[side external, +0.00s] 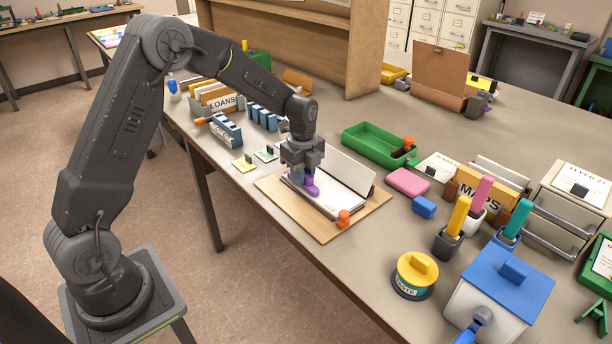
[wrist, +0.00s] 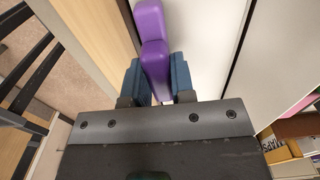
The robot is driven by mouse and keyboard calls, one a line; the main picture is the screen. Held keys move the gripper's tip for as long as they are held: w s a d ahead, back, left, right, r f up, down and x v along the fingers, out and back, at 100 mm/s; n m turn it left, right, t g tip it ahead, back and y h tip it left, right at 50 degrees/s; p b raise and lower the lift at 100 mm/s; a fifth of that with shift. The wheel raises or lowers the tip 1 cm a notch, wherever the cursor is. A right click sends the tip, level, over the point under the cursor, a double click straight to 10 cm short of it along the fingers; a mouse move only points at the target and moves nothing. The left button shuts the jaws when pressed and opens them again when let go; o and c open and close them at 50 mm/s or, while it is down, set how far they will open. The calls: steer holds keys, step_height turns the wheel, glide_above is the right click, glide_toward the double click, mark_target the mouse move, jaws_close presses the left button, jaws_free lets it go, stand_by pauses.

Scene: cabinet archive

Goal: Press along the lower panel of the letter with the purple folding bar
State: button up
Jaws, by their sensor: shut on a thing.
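My gripper (side external: 303,176) is shut on the purple folding bar (side external: 311,189), at the left part of the white letter (side external: 332,197). The bar also shows between my blue finger pads (wrist: 156,80) in the wrist view, and the purple bar (wrist: 149,30) reaches forward over the white letter (wrist: 205,40). One letter panel (side external: 345,172) stands up at a slant along the far side; the lower panel lies flat. The bar looks low over the flat panel. I cannot tell whether it touches, because my gripper hides part of that spot.
The letter lies on a wooden board (side external: 300,218) at the table's front edge. An orange knob (side external: 343,217) is at the letter's near right end. A green tray (side external: 372,147), pink block (side external: 407,182) and blue block (side external: 424,207) stand to the right. Small cards (side external: 244,164) lie left of the board.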

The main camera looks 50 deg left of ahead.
mark_target(313, 187)
steer(key=shift+a+r, duration=0.1)
steer(key=shift+a, duration=0.75)
steer(key=shift+d+f, duration=0.15)
steer(key=shift+d, duration=1.25)
steer(key=shift+d+f, duration=0.15)
steer(key=shift+d, duration=1.2)
steer(key=shift+d+r, duration=0.15)
steer(key=shift+d, duration=1)
steer(key=shift+d+r, duration=0.1)
steer(key=shift+d, duration=1.05)
steer(key=shift+r, duration=0.1)
step_height(313, 187, up, 8)
steer(key=shift+f, duration=2.4)
